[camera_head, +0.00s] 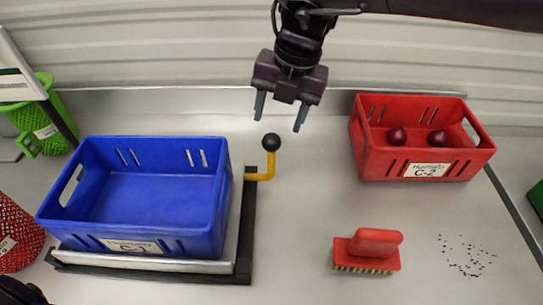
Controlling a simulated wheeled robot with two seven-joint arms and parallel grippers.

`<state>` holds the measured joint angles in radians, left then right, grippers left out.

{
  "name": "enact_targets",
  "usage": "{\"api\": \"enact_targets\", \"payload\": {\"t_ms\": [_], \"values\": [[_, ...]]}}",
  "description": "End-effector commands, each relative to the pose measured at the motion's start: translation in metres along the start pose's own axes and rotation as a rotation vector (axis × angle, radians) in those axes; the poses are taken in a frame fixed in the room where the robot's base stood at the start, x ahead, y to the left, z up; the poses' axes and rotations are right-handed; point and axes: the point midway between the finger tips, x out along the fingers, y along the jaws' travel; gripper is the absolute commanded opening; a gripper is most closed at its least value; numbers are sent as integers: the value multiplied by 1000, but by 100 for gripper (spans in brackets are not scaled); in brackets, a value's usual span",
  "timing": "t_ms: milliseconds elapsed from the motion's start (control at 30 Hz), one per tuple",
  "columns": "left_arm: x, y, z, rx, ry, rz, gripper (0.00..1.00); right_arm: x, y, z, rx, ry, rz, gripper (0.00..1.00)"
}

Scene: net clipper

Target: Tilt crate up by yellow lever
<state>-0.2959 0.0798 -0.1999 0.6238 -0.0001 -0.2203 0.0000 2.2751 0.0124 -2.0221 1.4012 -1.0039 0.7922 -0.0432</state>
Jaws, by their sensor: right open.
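The blue crate (145,238), labelled C-1, sits on a tilting stand (205,266) with a dark frame at the left. It looks level and empty. The yellow lever (262,176) sticks out from the stand's right side and bends upward to a black ball knob (271,142). My right gripper (279,115) comes down from the top, open and empty. Its two fingers point down, just above the knob in the picture and apart from it. My left gripper's fingers do not show.
A red crate (372,165), labelled C-2, holds two dark red onions (397,137) at the back right. A red brush (372,247) and scattered dark bits (466,262) lie in front. Green (58,125) and red (20,235) mesh baskets stand at the left.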

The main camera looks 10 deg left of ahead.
Motion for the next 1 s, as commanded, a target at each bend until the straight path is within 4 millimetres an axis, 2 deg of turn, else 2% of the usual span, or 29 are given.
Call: {"api": "enact_targets", "payload": {"t_ms": [167,400,533,700,900,1000], "values": [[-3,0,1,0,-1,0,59,16,0,0,1,4,-2,56],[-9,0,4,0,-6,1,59,55,0,-2,-1,4,-2,56],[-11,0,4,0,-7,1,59,70,0,-1,0,2,-2,56],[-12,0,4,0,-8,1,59,78,0,-1,0,1,-1,56],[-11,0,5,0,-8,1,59,78,0,0,0,0,-1,56],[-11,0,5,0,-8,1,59,78,0,0,0,0,-1,44]]}}
